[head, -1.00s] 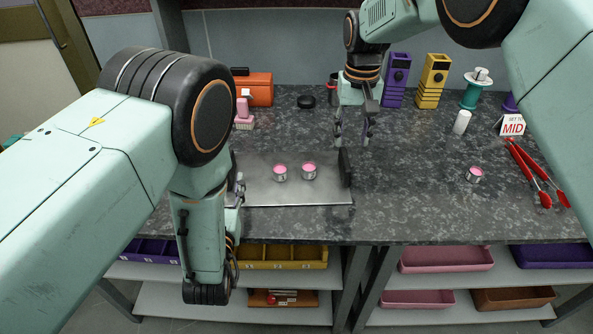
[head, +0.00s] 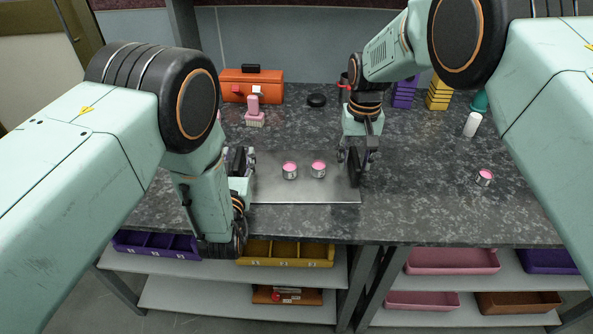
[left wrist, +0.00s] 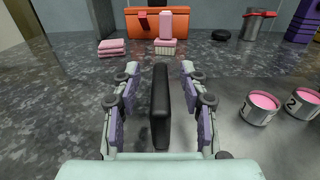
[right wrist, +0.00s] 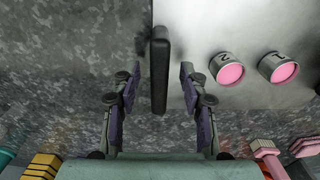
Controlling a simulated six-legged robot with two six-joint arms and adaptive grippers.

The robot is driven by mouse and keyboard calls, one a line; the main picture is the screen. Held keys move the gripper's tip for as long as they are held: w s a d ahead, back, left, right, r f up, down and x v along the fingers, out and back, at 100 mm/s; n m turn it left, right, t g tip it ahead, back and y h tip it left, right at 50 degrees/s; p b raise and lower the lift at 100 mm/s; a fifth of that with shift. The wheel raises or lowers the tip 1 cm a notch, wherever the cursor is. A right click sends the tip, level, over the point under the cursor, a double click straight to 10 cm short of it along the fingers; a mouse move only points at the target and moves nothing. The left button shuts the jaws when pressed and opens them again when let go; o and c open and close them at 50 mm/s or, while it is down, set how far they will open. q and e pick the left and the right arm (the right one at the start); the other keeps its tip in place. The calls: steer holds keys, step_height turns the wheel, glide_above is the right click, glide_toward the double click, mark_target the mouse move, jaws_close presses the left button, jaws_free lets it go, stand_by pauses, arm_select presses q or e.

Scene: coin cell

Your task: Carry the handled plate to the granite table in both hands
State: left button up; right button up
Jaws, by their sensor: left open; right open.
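The handled plate (head: 305,192) is a flat grey metal sheet lying on the granite table (head: 420,215). Two small cans with pink tops, a left can (head: 290,170) and a right can (head: 318,169), stand on it; their labels read 1 and 2 in the left wrist view. My left gripper (head: 240,165) is open at the plate's left end, its fingers on either side of the black left handle (left wrist: 161,105). My right gripper (head: 357,160) is open at the right end; its fingers straddle the black right handle (right wrist: 159,70), which appears between them. Neither gripper visibly grips a handle.
Behind the plate are an orange toolbox (head: 250,85), a pink brush (head: 254,110) and a black puck (head: 316,100). A third pink-topped can (head: 484,177) and a white bottle (head: 472,124) stand to the right. Bins fill shelves below the front edge.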

arm_select(q)
steer(key=shift+w+d, duration=0.1)
steer(key=shift+w, duration=0.1)
arm_select(e)
steer(key=shift+d+f, duration=0.15)
steer(key=shift+f, duration=0.1)
steer(key=shift+r, duration=0.1)
arm_select(q)
steer(key=shift+s+a, duration=0.1)
steer(key=shift+a, duration=0.1)
steer(key=shift+c, duration=0.7)
arm_select(e)
steer(key=shift+a, duration=0.2)
steer(key=shift+c, duration=0.7)
arm_select(q)
steer(key=shift+d, duration=0.15)
steer(key=c, duration=0.5)
arm_select(e)
steer(key=shift+d, duration=0.15)
steer(key=c, duration=0.5)
arm_select(q)
jaws_close()
arm_select(e)
jaws_close()
steer(key=shift+w+r, duration=0.1)
steer(key=shift+w, duration=0.05)
